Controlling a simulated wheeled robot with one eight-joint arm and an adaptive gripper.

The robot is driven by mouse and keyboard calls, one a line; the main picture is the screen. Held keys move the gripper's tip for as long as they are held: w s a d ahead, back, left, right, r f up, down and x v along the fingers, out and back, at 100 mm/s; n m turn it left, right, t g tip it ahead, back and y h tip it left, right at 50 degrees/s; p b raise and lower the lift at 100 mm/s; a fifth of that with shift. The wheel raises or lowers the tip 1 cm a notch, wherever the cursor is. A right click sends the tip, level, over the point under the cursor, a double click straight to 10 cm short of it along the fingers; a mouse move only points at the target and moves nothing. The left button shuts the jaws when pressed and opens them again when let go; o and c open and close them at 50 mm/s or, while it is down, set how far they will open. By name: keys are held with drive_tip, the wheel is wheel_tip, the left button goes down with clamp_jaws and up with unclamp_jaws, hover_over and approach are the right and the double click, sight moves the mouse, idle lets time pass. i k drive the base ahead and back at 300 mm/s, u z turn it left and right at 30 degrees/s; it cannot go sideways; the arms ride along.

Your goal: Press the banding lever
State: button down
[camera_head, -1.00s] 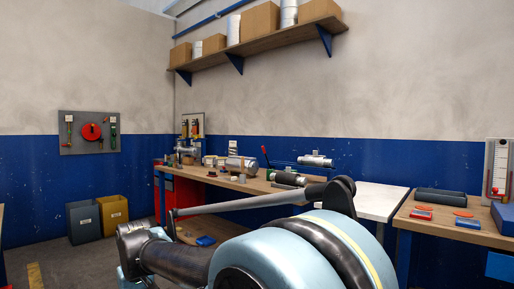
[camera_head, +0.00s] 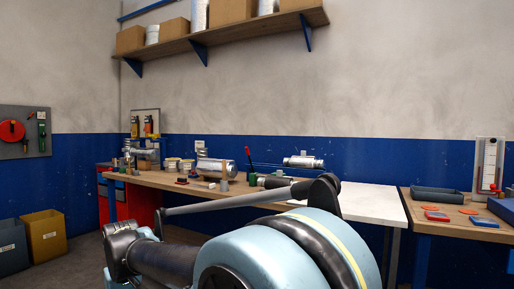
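A thin lever with a red handle (camera_head: 220,158) stands up from the long wooden workbench (camera_head: 153,181), leaning slightly left, beside a shiny metal duct piece (camera_head: 215,167). It is the only lever-like thing I can make out; no label shows. A dark cylinder (camera_head: 274,182) lies just right of its foot. My arm fills the lower middle of the view, and its grey link crosses in front of the bench edge. My gripper does not show clearly, so I cannot see its fingers. The lever is apart from the visible parts of my arm.
A white-topped table (camera_head: 372,205) adjoins the bench on the right. A second wooden table (camera_head: 428,226) holds a dark tray (camera_head: 437,195). A grey bin (camera_head: 12,246) and a yellow bin (camera_head: 44,234) stand at left. A shelf (camera_head: 230,32) hangs above.

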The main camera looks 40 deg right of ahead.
sight(246, 149)
drive_tip(key=z, duration=0.5)
drive_tip(key=i, duration=0.85)
drive_tip(key=z, duration=0.95)
drive_tip(key=i, duration=0.45)
drive_tip(key=z, duration=0.3)
